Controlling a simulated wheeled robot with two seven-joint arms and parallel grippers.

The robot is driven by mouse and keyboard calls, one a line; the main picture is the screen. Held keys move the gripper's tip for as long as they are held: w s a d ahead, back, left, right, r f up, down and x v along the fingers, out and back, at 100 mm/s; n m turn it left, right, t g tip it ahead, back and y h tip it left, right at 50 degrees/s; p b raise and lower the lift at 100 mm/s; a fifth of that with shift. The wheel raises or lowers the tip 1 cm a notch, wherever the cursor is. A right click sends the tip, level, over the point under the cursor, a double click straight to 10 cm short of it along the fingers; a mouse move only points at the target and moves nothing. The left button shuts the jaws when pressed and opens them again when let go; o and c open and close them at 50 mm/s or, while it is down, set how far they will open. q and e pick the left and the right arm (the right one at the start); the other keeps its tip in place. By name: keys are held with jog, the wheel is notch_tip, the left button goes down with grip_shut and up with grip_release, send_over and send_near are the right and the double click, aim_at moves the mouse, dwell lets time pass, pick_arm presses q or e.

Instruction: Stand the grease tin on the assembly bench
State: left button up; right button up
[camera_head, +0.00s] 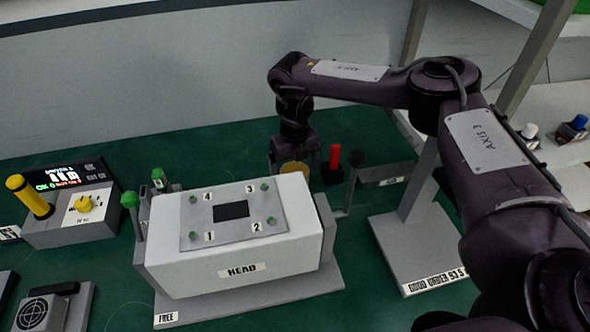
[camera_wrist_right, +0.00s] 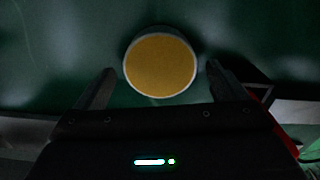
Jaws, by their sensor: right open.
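The grease tin (camera_wrist_right: 160,65) shows in the right wrist view as a round amber disc with a pale rim, on or above the green surface. In the head view part of the tin (camera_head: 294,168) shows behind the white HEAD unit. My right gripper (camera_head: 293,158) is above it, pointing down. In the right wrist view its fingers (camera_wrist_right: 157,80) stand apart on either side of the tin, with gaps, so it is open. The green assembly bench (camera_head: 225,150) spreads under everything. The tin's base is hidden. My left gripper is not in view.
The white HEAD unit (camera_head: 235,240) stands directly in front of the tin. A red-handled item (camera_head: 334,160) stands close to the gripper's right. A grey post on a base plate (camera_head: 415,240) is further right. A driver station (camera_head: 75,205) is at left. Green bench is clear at back left.

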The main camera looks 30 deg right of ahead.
notch_tip(320, 180, up, 11)
dwell(0.3)
dwell(0.4)
